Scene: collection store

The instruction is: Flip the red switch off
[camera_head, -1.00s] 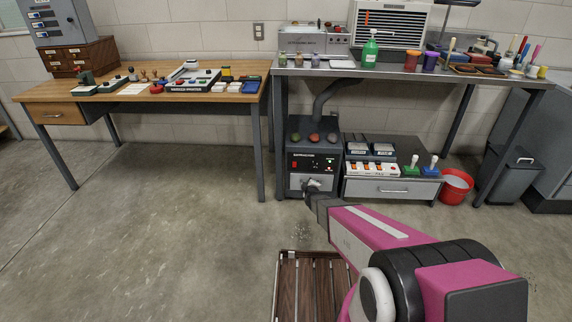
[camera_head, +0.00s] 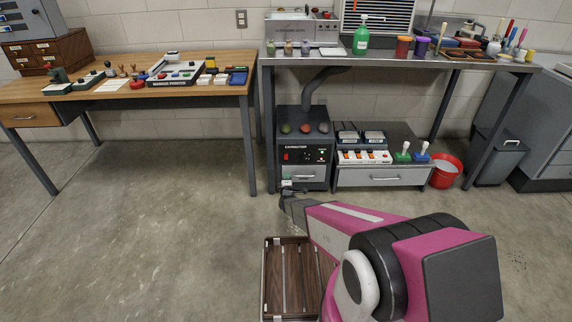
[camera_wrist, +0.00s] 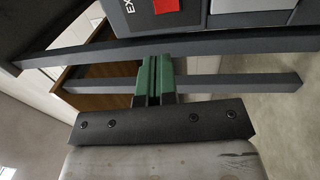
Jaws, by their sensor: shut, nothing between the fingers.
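The red switch (camera_head: 286,156) is a small red patch on the front panel of the dark grey extractor box (camera_head: 291,178) under the metal bench. I cannot tell its position. In the wrist view the switch (camera_wrist: 166,5) is cut off by the top edge, beside the letters "EX" on the panel (camera_wrist: 140,18). My gripper (camera_head: 286,196) is in front of the box's lower edge, below the switch and apart from it. In the wrist view its green fingers (camera_wrist: 153,75) are together with nothing between them.
A drawer unit (camera_head: 385,176) with a switched power strip (camera_head: 366,157) and two joysticks stands right of the extractor. A red bucket (camera_head: 446,172) is beyond it. Bench legs (camera_head: 250,150) flank the space. A slatted wooden crate (camera_head: 290,280) lies near me. Floor at left is clear.

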